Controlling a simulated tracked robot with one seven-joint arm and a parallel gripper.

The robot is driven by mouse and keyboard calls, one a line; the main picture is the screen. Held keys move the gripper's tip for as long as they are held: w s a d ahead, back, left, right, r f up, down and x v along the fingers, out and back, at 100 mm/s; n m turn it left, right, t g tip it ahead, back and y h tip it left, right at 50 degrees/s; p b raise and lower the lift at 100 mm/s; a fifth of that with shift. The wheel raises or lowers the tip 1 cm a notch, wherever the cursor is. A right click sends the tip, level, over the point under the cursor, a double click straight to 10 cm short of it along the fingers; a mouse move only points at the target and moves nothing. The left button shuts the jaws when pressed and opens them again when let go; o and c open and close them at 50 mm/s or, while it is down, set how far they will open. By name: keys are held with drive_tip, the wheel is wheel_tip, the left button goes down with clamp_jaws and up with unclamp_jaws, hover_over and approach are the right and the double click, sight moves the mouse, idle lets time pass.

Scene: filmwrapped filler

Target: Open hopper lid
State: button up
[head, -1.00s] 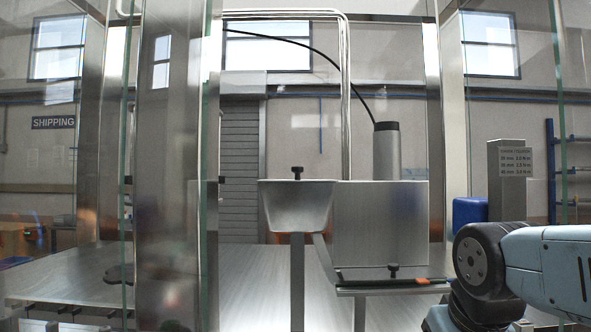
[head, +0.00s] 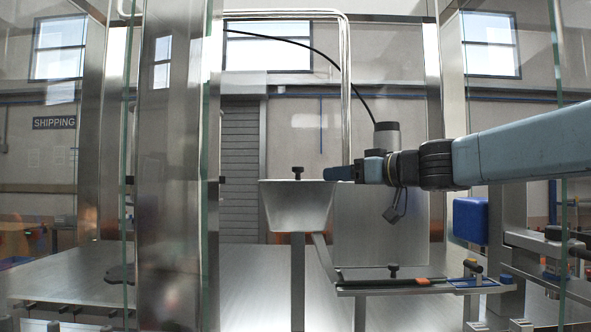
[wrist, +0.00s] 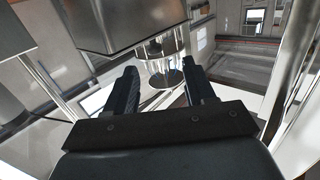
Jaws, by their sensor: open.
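The steel hopper (head: 297,207) stands on a post in the middle of the head view. It tapers downward, and its thin flat lid (head: 275,181) appears shut. A black knob (head: 298,171) stands upright on the lid. My gripper (head: 338,173) points left, just right of the knob and slightly above the lid's level, apart from the knob in this view. In the wrist view, my gripper's two black fingers (wrist: 160,82) are spread with nothing gripped. A shiny round metal part shows beyond them; I cannot tell which part it is.
A steel upright (head: 170,150) and glass panes stand left of the hopper. A bent steel pipe (head: 346,90) rises behind it. A low rail with a small black knob (head: 393,270) lies below my arm. A blue box (head: 470,220) is at the right.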

sight(297, 168)
drive_tip(key=shift+t, duration=0.4)
drive_tip(key=x, duration=0.5)
drive_tip(key=r+x, duration=0.1)
drive_tip(key=x, duration=0.4)
drive_tip(key=w+d+x, duration=0.1)
drive_tip(key=x, duration=0.4)
drive_tip(key=shift+w+a+r, duration=0.1)
drive_tip(key=shift+r, duration=0.25)
drive_tip(key=shift+c, duration=0.2)
clamp_jaws()
drive_tip(key=shift+a, duration=0.1)
